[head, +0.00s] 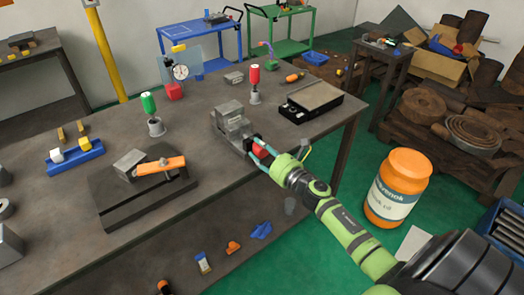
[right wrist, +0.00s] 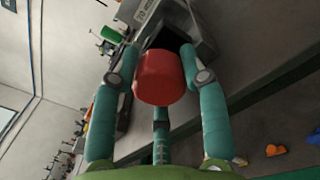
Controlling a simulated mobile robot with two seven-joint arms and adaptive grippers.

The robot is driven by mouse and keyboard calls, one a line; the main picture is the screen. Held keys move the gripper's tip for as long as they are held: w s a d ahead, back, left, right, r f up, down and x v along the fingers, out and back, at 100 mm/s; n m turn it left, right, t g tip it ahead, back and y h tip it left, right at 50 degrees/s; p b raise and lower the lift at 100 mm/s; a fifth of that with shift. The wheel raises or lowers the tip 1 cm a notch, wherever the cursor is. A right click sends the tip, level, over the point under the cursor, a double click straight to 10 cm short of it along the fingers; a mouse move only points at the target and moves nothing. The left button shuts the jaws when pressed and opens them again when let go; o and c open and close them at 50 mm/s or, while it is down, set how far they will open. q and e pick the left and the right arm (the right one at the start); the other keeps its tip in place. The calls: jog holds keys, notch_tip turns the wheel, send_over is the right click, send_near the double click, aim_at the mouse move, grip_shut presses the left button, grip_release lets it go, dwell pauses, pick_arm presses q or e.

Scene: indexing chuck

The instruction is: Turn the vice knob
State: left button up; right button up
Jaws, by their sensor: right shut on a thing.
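The vice (head: 232,122) is a grey metal block at the front edge of the dark workbench. Its red knob (right wrist: 158,77) fills the middle of the right wrist view, between the teal fingers of my right gripper (right wrist: 158,60). In the head view the right gripper (head: 259,149) reaches the vice's front end from the lower right, and only part of the red knob shows between its fingers. The right gripper is shut on the knob, one finger on each side. My left gripper does not show in either view.
Behind the vice stand a red-handled tool (head: 255,83) and a black box with a grey top (head: 311,100). A green-handled tool (head: 150,112) and a fixture with an orange handle (head: 160,166) are to the left. An orange jar (head: 398,185) stands right of the bench.

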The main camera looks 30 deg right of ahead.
jog(key=m, duration=0.5)
jog(key=shift+m, duration=0.4)
jog(key=m+p, duration=0.1)
jog(key=m, duration=0.5)
jog(key=shift+a+m, duration=0.1)
jog(key=shift+m, duration=0.2)
jog(key=m+p, duration=0.1)
jog(key=m, duration=0.4)
jog(key=shift+m+h+p, duration=0.3)
jog(key=shift+h+p, duration=0.1)
jog(key=m+p, duration=0.1)
jog(key=m, duration=0.5)
jog(key=shift+r+m+p, duration=0.1)
jog(key=shift+m+p, duration=0.2)
jog(key=shift+p, duration=0.1)
jog(key=m+p, duration=0.1)
jog(key=m, duration=1.3)
jog(key=m+b, duration=0.1)
jog(key=m, duration=0.4)
jog(key=shift+m, duration=0.3)
